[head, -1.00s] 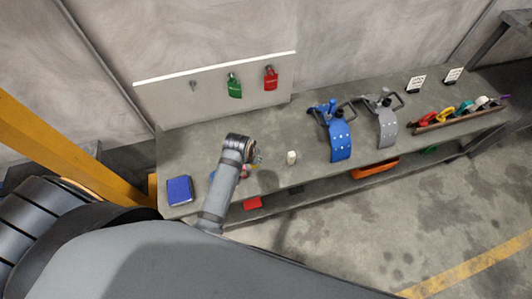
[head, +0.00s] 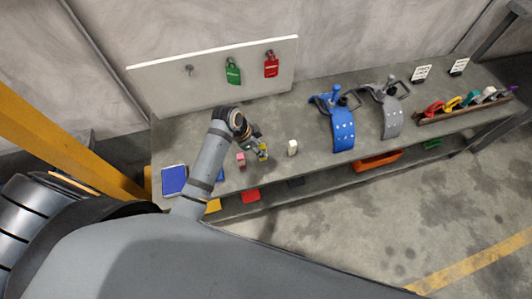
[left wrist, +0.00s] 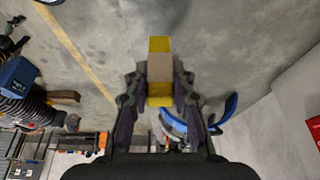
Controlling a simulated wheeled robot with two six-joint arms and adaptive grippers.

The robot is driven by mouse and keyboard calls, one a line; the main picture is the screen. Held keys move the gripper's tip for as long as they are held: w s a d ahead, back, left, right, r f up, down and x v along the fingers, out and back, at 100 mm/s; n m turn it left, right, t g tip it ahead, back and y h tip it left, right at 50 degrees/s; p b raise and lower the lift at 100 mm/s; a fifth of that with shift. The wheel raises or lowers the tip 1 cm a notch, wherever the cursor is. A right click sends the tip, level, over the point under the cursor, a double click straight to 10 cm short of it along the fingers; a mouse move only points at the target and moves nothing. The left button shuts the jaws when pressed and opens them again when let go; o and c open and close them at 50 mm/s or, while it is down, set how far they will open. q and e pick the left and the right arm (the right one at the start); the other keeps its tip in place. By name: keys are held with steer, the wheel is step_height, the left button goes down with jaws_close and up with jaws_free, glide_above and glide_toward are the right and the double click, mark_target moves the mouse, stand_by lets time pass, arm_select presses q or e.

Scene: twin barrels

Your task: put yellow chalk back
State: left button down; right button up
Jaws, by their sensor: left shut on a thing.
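My left gripper (head: 259,147) is shut on the yellow chalk (head: 263,153) over the bench, between a pink-red chalk block and a white one. In the left wrist view the yellow chalk (left wrist: 159,45) is a block with a tan band around its middle, held between the two fingers of the left gripper (left wrist: 160,88). I cannot tell whether the chalk touches the bench. The pink-red block (head: 241,160) stands left of the gripper and the white block (head: 292,148) to its right. My right gripper is not in view.
A blue box (head: 174,180) lies at the bench's left end. Blue (head: 342,130) and grey (head: 391,117) curved clamps stand right of the white block. A rack (head: 465,112) of colored items is farther right. Green (head: 233,71) and red (head: 271,64) padlocks hang on the backboard.

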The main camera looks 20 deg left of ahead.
arm_select(q)
steer(key=w+f, duration=0.1)
steer(key=f, duration=0.2)
steer(key=w+f+b, duration=0.1)
steer(key=w+f, duration=0.1)
steer(key=f, duration=0.1)
steer(key=w+f, duration=0.1)
steer(key=f, duration=0.1)
steer(key=shift+w+d+f, duration=0.2)
steer(key=shift+d+f, duration=0.15)
steer(key=shift+f, duration=0.05)
steer(key=c, duration=1.1)
jaws_free()
steer(key=shift+f+b, duration=0.1)
steer(key=shift+b, duration=0.2)
steer(key=shift+c, duration=0.2)
steer(key=p+v, duration=0.2)
steer(key=v, duration=1)
